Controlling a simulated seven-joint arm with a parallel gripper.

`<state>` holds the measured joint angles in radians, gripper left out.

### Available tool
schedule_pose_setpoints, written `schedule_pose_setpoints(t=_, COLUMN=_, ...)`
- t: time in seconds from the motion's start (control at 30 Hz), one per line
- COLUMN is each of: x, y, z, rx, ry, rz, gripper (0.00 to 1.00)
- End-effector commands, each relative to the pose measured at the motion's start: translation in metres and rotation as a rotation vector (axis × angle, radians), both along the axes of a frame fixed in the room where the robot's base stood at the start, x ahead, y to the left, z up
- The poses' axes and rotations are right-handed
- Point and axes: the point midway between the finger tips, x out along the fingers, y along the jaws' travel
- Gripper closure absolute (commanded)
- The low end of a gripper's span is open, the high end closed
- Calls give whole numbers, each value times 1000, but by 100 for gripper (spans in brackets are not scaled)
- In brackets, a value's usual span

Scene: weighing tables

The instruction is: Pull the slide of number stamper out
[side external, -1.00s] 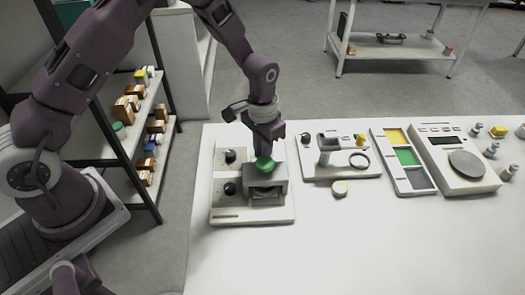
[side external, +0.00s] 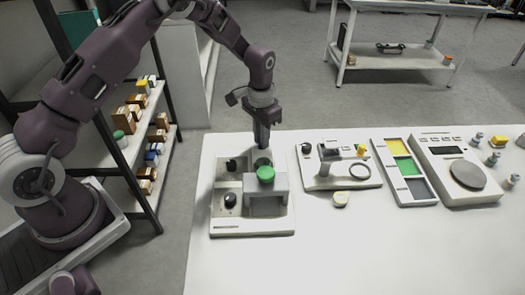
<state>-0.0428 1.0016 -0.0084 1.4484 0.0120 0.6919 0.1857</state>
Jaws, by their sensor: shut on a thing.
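The number stamper (side external: 225,218) stands at the left end of the white table, with a light base, a grey housing (side external: 283,188) and a green round button (side external: 266,174) on top. Two black knobs are on its left side. My gripper (side external: 262,147) points down at the back of the stamper, behind the green button. Its fingers are shut on the slide (side external: 263,161), which shows as a small dark round part behind the housing. The exact contact is small and partly hidden.
A shelf with boxes (side external: 140,130) stands at the left. The table front is clear.

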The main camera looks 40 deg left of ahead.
Motion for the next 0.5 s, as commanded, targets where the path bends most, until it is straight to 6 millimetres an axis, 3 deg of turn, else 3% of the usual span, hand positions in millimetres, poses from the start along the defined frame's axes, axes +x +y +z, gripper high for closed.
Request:
schedule_pose_setpoints(t=0.37, x=9, y=9, z=1, rx=2, ry=-6, rz=1, gripper=100)
schedule_pose_setpoints(t=0.4, x=9, y=9, z=1, rx=3, ry=-8, rz=1, gripper=81)
schedule_pose_setpoints(t=0.5, x=9, y=9, z=1, rx=3, ry=-7, rz=1, gripper=62)
